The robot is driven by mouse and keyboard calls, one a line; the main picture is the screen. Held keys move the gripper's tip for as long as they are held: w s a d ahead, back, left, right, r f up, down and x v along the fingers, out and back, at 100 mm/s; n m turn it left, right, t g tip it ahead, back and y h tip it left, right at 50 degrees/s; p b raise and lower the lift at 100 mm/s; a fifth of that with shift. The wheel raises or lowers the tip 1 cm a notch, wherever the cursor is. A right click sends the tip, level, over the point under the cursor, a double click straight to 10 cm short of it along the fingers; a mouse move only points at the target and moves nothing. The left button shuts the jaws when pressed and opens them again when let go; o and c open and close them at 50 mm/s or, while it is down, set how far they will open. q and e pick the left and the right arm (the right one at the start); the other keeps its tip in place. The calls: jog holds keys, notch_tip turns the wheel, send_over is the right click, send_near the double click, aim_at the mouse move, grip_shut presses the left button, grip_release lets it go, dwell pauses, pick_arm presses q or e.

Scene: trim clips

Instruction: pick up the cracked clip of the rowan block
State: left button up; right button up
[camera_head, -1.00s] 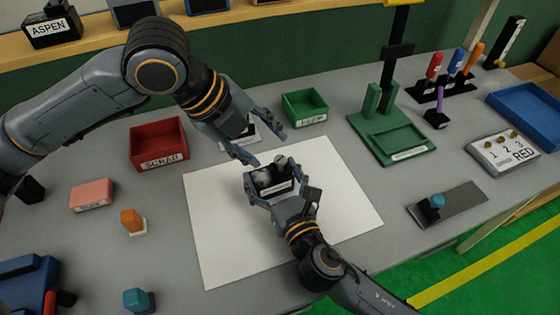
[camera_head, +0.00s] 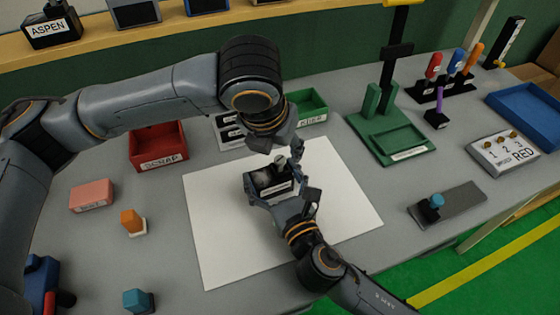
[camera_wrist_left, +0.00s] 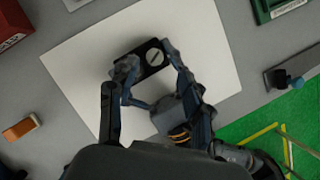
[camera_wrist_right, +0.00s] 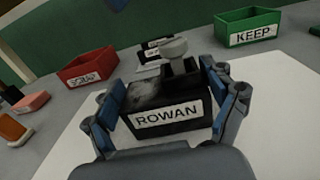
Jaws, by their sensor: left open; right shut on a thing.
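The dark rowan block (camera_head: 272,187), labelled ROWAN in the right wrist view (camera_wrist_right: 168,117), is held over the white sheet. My right gripper (camera_wrist_right: 168,106) is shut on its sides. A pale round-topped piece, seemingly a clip (camera_wrist_right: 172,48), stands up from the block; it shows as a slotted disc in the left wrist view (camera_wrist_left: 154,57). A pale smudged patch (camera_wrist_right: 150,86) lies beside it on the block's top. I cannot make out a crack. My left gripper (camera_wrist_left: 148,60) is open above the block, its fingers to either side of the disc.
A red SCRAP bin (camera_head: 158,147) stands left of the white sheet (camera_head: 225,240), and a green KEEP bin (camera_head: 308,104) behind it. A green stand (camera_head: 392,140) is to the right. A labelled dark rack (camera_head: 230,130) is partly hidden behind my left gripper.

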aim_at(280, 159)
pick_arm(q)
jog(key=shift+a+x, duration=0.2)
jog(key=shift+x, duration=1.2)
jog(key=shift+a+x, duration=0.2)
jog(key=shift+x, duration=1.15)
jog(key=c, duration=0.8)
